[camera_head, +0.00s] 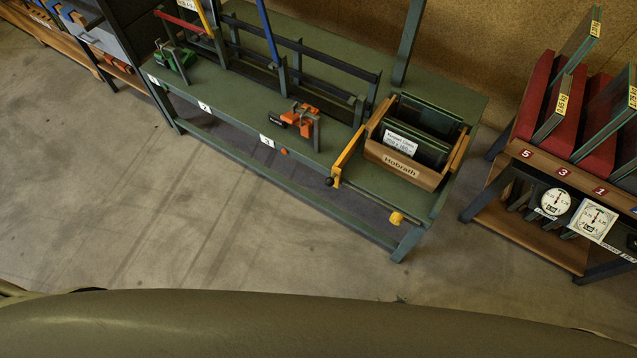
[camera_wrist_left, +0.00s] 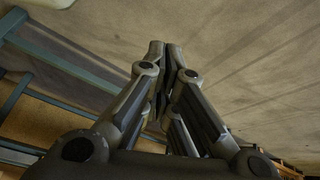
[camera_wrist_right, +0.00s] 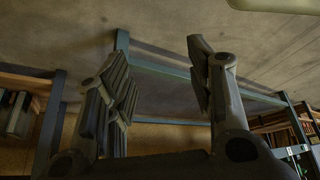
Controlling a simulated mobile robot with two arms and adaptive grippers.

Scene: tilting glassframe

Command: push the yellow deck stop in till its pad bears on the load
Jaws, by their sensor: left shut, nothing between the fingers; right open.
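A green bench (camera_head: 225,112) carries a wooden crate (camera_head: 400,172) marked "Hobrath", with dark panes and a white card in it. A yellow bar (camera_head: 348,152) with a black knob stands close to the crate's left side. A yellow knob (camera_head: 397,218) sits at the bench's front edge, below the crate. I cannot tell which yellow part is the deck stop, and no pad contact is visible. My left gripper (camera_wrist_left: 164,48) is shut and empty in its wrist view. My right gripper (camera_wrist_right: 154,54) is open and empty in its wrist view. Neither gripper touches the crate or yellow parts.
An orange clamp (camera_head: 298,119) and a green clamp (camera_head: 176,62) sit on the bench. A rack (camera_head: 553,147) with red boards, glass panes and dial gauges stands at the right. The floor (camera_head: 190,210) before the bench is clear.

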